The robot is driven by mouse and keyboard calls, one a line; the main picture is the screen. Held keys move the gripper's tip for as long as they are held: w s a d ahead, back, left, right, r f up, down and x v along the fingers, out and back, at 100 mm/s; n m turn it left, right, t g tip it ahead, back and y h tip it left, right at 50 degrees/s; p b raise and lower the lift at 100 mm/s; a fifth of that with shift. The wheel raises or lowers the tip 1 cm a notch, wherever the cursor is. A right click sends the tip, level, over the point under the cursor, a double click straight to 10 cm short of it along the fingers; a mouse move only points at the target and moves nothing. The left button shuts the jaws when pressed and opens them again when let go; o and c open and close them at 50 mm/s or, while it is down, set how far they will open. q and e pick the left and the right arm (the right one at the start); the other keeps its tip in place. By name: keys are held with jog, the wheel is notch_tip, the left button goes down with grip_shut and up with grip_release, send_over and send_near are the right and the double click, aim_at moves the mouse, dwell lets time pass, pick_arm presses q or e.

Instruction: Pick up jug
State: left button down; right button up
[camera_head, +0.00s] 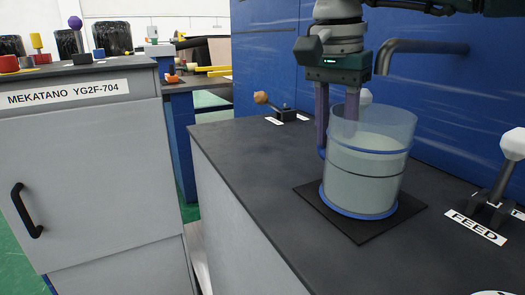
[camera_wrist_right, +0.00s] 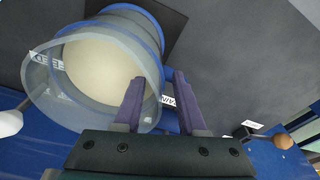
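The jug (camera_head: 365,170) is a clear cylinder with blue bands and pale contents. It stands upright on a black square mat (camera_head: 350,232) on the dark counter. It also shows in the right wrist view (camera_wrist_right: 100,70), with a blue part at its side near the fingers. My right gripper (camera_head: 337,118) points down at the jug's left side, its two purple fingers apart. One finger is outside the wall; the other shows through or behind the clear rim. In the right wrist view the fingers (camera_wrist_right: 160,85) straddle the blue part, with a gap visible. Contact is unclear. My left gripper is not in view.
A blue wall panel (camera_head: 270,60) with a grey pipe (camera_head: 425,47) stands behind the jug. A lever with a FEED label (camera_head: 474,228) is at right. An orange-knobbed lever (camera_head: 275,103) stands behind left. The counter's front left is clear. A grey cabinet (camera_head: 90,160) stands left.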

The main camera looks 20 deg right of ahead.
jog(key=shift+f, duration=0.5)
jog(key=shift+d, duration=0.1)
jog(key=shift+c, duration=0.2)
grip_shut()
jog(key=shift+r, duration=0.15)
dwell(0.6)
